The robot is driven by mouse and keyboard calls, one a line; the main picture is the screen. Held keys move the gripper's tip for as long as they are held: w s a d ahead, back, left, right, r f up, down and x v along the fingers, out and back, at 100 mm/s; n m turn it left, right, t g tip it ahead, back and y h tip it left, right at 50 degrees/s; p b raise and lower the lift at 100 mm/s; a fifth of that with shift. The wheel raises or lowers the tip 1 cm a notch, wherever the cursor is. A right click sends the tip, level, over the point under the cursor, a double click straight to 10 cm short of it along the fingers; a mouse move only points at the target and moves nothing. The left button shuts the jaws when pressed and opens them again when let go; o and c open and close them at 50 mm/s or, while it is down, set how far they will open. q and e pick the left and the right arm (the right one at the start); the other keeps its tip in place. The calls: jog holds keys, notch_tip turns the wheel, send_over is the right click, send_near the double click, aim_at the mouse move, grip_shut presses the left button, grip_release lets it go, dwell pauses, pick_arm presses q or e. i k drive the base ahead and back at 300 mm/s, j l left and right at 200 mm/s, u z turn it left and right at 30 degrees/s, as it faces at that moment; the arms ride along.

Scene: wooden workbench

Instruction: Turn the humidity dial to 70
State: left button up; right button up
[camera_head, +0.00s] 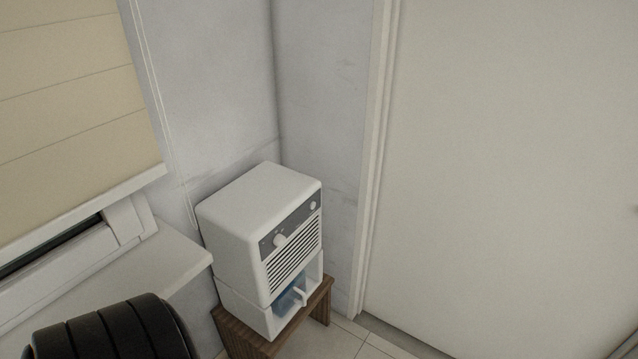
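A white box-shaped humidifier (250,204) stands in the corner in the head view. Its front faces right and has a dark grey control panel (295,223) above a slatted grille. A larger white knob (280,240) sits at the panel's left end and a smaller round knob (313,205) at its right end. I cannot read any markings or tell which knob is for humidity. Below the grille is an open bay with something blue and a white handle in it. Neither of my grippers is in view.
The humidifier stands on a small wooden stool (242,336). A white window sill (165,262) and a beige blind (75,90) are at the left. A black ribbed rounded object (110,330) fills the lower left. A large pale door (510,170) is at the right. Some tiled floor (340,340) is clear.

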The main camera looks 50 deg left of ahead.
aim_at(279, 241)
jog(key=i+u, duration=0.35)
jog(key=i+l+u, duration=0.35)
jog(key=i+j, duration=0.1)
